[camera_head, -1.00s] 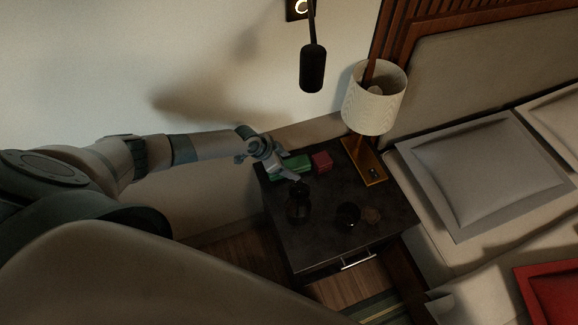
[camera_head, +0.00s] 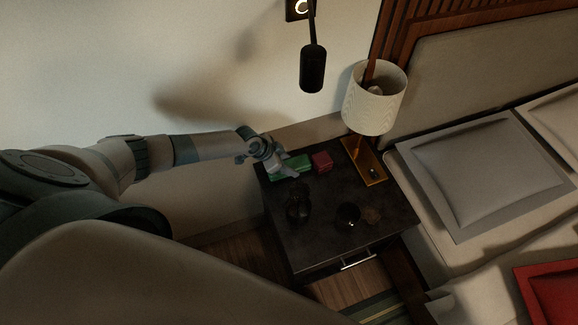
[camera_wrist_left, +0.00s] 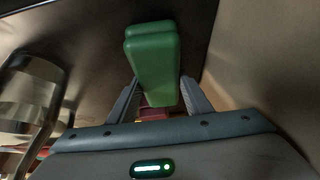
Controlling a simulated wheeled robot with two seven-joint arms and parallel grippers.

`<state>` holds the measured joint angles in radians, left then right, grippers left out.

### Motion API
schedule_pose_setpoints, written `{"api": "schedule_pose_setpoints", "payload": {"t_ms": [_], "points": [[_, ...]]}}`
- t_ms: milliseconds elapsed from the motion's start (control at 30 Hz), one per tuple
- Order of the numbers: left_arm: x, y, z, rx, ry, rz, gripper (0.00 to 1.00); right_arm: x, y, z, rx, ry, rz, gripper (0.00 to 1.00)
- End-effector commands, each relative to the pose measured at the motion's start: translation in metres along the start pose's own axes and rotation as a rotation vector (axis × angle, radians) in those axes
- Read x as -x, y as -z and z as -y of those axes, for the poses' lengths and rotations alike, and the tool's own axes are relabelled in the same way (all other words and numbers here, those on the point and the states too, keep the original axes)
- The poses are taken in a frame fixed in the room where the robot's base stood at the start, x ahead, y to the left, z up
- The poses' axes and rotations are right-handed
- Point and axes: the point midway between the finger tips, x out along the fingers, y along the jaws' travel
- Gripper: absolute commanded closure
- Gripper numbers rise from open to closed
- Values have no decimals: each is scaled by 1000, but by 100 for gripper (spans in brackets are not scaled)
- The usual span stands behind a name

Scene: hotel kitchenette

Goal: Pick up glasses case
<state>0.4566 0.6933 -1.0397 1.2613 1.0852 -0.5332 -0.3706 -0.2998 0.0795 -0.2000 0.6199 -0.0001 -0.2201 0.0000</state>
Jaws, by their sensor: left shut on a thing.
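The green glasses case (camera_head: 294,165) is at the back left of the dark nightstand (camera_head: 345,212), partly hidden by my gripper. My left gripper (camera_head: 284,171) is at the case. In the left wrist view, the green case (camera_wrist_left: 153,62) lies lengthwise between the two fingers of my left gripper (camera_wrist_left: 160,95), with a finger against each side. The gripper is shut on the case. I cannot tell whether the case is clear of the nightstand top. My right gripper is not in view.
A red box (camera_head: 322,162) stands just right of the case. A lamp (camera_head: 374,98) on a brass base stands behind it. A dark glass vessel (camera_head: 298,207) and a dark cup (camera_head: 348,214) stand nearer the front. The wall is close behind on the left.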

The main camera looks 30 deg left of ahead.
Motion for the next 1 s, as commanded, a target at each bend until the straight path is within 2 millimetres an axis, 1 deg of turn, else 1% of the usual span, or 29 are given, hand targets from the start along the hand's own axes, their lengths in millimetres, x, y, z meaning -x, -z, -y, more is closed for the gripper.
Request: {"api": "schedule_pose_setpoints", "payload": {"t_ms": [267,367,567,600,667,1000], "points": [[5,4,0,-2,0,-2,79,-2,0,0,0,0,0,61],[10,7,0,-1,-1,-2,79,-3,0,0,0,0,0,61],[30,20,0,-4,0,-3,79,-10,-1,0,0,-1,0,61],[33,8,-5,-2,-2,3,79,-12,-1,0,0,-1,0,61],[39,-2,-11,-2,-2,3,79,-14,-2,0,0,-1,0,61],[81,-67,-51,-2,-2,3,79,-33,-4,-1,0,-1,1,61]]}}
